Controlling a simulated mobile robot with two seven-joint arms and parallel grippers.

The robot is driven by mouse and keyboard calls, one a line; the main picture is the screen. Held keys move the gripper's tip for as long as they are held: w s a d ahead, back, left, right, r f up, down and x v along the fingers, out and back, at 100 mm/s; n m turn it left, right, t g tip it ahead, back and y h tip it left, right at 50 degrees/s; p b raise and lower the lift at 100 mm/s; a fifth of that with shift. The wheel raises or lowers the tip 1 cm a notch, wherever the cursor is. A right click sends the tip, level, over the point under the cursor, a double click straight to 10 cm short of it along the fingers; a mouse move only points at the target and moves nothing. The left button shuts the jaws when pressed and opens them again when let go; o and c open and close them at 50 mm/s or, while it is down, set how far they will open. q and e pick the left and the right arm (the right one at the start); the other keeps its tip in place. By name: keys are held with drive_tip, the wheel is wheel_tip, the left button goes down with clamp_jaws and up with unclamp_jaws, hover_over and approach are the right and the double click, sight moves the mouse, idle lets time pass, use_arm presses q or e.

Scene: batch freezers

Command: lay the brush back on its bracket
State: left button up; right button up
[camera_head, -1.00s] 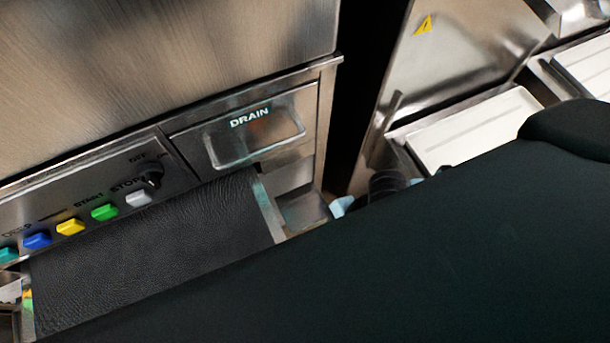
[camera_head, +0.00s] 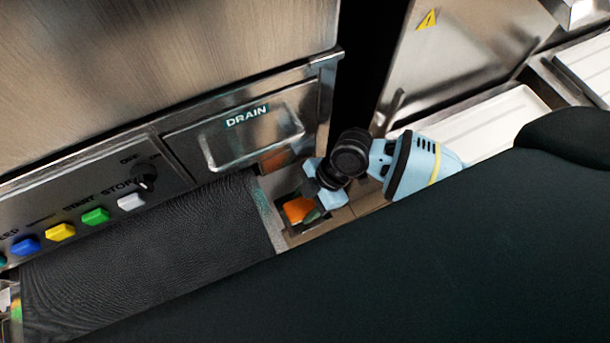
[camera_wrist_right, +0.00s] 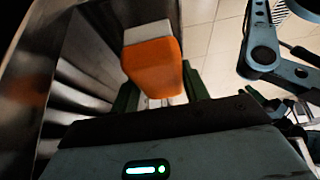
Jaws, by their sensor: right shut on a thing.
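The brush shows as an orange block (camera_head: 297,209) in the head view, low beside the drain drawer. In the right wrist view its orange part (camera_wrist_right: 153,66) has a white part beyond it. My right gripper (camera_head: 313,209) is shut on the orange part. The green fingers stand on either side of it in the wrist view (camera_wrist_right: 160,95). The brush is close to the machine's steel front; I cannot tell whether it touches anything there. I cannot make out the bracket for certain. My left gripper is not in view.
The drain drawer (camera_head: 250,126) is just above left of the brush. A black ribbed mat (camera_head: 150,250) lies left, under a row of coloured buttons (camera_head: 95,216). White trays (camera_head: 490,120) stand to the right. A large dark surface fills the lower right.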

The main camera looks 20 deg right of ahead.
sight(305, 208)
wheel_tip(305, 208, down, 3)
drive_tip(key=shift+f+b, duration=0.2)
drive_tip(key=shift+b, duration=0.25)
drive_tip(key=shift+w+f, duration=0.15)
drive_tip(key=shift+f, duration=0.1)
drive_tip(key=shift+f, duration=0.1)
drive_tip(key=o, duration=1)
drive_tip(key=shift+c, duration=0.2)
drive_tip(key=shift+r, duration=0.25)
drive_tip(key=p+v, duration=0.2)
drive_tip(key=v, duration=0.9)
drive_tip(key=shift+d+r, duration=0.25)
drive_tip(key=shift+r, duration=0.1)
